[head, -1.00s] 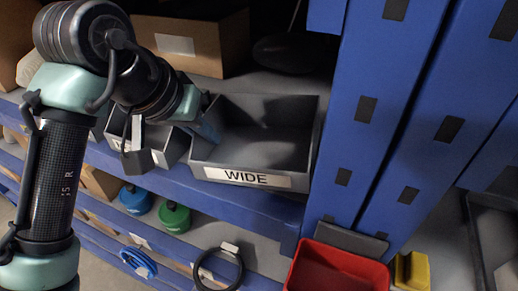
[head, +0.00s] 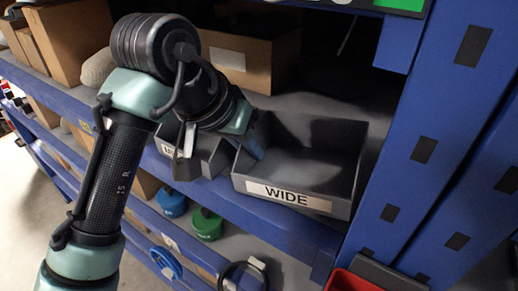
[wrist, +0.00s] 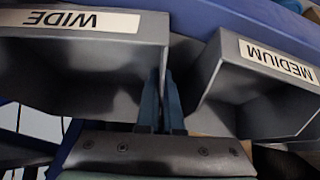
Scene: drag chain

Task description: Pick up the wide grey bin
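The wide grey bin (head: 300,160), labelled WIDE, stands open side up on the shelf beside the blue upright. In the wrist view the wide bin (wrist: 80,70) shows on the left, with its label upside down. My gripper (head: 250,143) is at the bin's left side wall in the head view. In the wrist view the two blue fingers of my gripper (wrist: 162,95) are close together, one on each side of that wall, and look shut on it. The fingertips are partly hidden by the wrist in the head view.
The grey medium bin (wrist: 265,85) stands close beside the wide bin, with a narrow gap. A cardboard box (head: 250,55) is behind. The blue upright (head: 420,140) stands right of the wide bin. Blue (head: 171,203) and green (head: 206,224) items lie on the shelf below.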

